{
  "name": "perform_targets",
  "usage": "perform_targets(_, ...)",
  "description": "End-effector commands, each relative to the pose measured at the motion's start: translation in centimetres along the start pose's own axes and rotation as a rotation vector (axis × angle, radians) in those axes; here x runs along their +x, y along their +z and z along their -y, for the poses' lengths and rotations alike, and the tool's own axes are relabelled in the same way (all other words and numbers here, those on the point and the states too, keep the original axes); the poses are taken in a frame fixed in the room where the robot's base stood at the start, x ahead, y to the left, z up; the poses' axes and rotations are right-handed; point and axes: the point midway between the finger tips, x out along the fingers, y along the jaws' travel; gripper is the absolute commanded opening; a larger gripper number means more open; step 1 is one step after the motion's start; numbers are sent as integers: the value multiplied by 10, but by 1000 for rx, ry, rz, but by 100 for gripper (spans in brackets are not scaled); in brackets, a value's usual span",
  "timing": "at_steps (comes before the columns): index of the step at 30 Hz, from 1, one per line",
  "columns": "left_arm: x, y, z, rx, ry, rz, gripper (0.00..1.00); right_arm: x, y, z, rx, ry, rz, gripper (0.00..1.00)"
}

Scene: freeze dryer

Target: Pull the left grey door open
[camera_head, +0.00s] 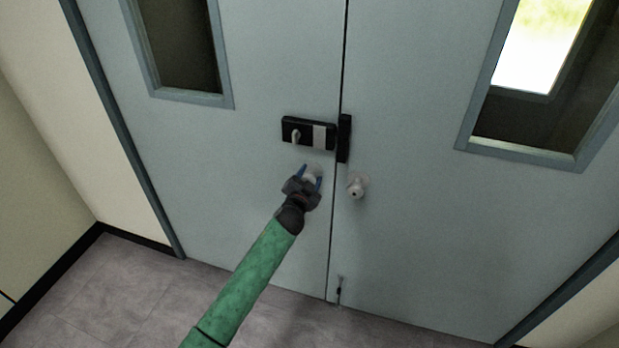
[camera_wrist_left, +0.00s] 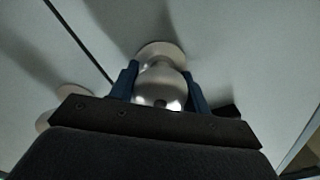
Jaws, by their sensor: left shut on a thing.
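The left grey door (camera_head: 220,150) stands shut, its edge close against the right grey door (camera_head: 420,200) along a dark vertical seam. Its round silver knob (camera_head: 312,172) is partly hidden by my left gripper (camera_head: 311,178). In the left wrist view the knob (camera_wrist_left: 162,82) sits between the two blue fingers of my left gripper (camera_wrist_left: 165,88), which are shut on it from both sides. The round plate behind the knob lies against the door. My right gripper is not in view.
A black lock box (camera_head: 308,133) sits just above the held knob. The right door has its own knob (camera_head: 356,186) close beside. A small bolt (camera_head: 339,290) is low at the seam. The grey tiled floor (camera_head: 120,290) in front is clear.

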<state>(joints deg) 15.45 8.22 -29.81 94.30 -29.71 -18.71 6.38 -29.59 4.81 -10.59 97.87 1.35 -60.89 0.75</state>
Motion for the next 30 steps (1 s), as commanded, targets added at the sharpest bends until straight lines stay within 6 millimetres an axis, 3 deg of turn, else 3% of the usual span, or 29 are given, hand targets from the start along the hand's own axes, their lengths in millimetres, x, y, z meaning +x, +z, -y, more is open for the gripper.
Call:
perform_targets(9, -1, -2, 1, -1, 0, -3, 6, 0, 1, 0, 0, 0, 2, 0)
perform_targets(13, -11, 0, 3, 1, 10, -10, 6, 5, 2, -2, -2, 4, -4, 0)
perform_targets(21, -61, 5, 8, 3, 60, -44, 6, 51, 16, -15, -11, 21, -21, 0)
perform_targets(30, -118, 13, 15, 4, 120, -86, 6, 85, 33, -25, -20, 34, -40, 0)
